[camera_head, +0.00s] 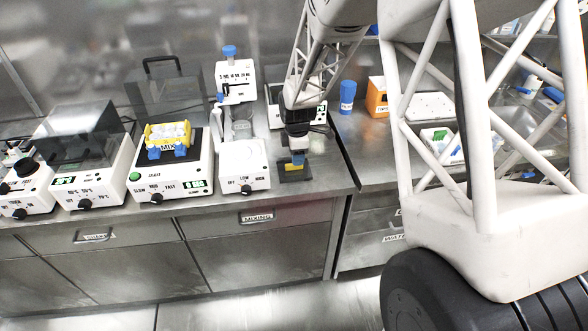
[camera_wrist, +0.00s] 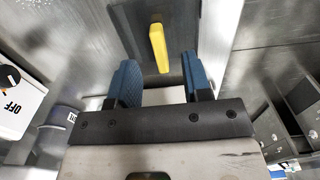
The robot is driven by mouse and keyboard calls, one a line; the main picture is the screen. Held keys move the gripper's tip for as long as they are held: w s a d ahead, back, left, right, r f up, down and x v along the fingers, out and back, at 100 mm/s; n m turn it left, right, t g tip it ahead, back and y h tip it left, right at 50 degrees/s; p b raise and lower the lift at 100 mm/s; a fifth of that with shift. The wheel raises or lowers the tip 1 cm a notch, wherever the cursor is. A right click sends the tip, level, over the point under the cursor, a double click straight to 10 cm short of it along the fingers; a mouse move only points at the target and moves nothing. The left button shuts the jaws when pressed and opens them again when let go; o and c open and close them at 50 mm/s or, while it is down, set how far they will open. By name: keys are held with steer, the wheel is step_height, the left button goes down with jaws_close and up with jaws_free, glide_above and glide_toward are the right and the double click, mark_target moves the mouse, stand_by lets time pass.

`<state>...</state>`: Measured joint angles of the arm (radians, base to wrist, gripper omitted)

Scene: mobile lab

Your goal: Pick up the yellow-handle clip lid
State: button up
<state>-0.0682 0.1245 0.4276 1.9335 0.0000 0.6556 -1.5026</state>
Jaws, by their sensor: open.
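The clip lid is a flat dark grey plate (camera_head: 304,175) lying on the steel bench near its front edge, with a yellow handle (camera_head: 291,167) on top. In the wrist view the yellow handle (camera_wrist: 158,47) stands out from the dark plate (camera_wrist: 178,66). My gripper (camera_head: 298,157) points down just over the lid. In the wrist view my gripper (camera_wrist: 160,75) has its two blue fingers apart and nothing held between them. The handle lines up with the gap between the fingers, just beyond the tips. Whether the fingers overlap the handle in height I cannot tell.
Further left is a mixer (camera_head: 172,165) with a yellow rack (camera_head: 168,136). A blue bottle (camera_head: 347,95) and an orange box (camera_head: 377,97) stand at the back right. Bare bench lies right of the lid.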

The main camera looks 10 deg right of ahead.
mark_target(294, 168)
steer(key=shift+a+f, duration=0.1)
steer(key=shift+f, duration=2.05)
jaws_close()
